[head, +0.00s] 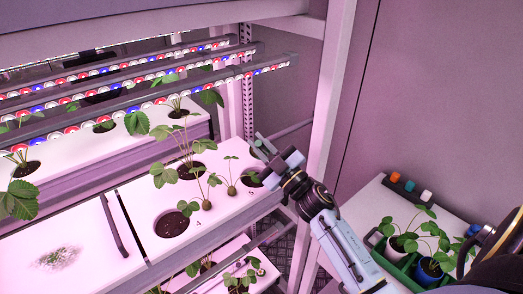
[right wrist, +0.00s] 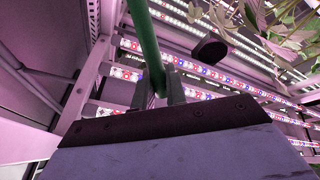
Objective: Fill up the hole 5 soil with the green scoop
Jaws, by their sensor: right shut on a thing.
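My right gripper (head: 268,150) is over the right end of the white planting panel, beside the rack post. In the right wrist view its fingers (right wrist: 160,92) are shut on the green handle (right wrist: 143,38) of the scoop. The scoop's head cannot be made out in the head view. The white panel (head: 136,205) has a wide soil-filled hole (head: 172,224) near its front edge. The small hole labels are too blurred to tell which is 5. My left gripper is not in view.
Strawberry plants (head: 186,165) stand in the panel close to my right gripper. Light bars (head: 150,100) cross above the panels, and a rack post (head: 328,100) stands to the right. A side table (head: 362,205) holds potted plants (head: 403,245) in a green tray.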

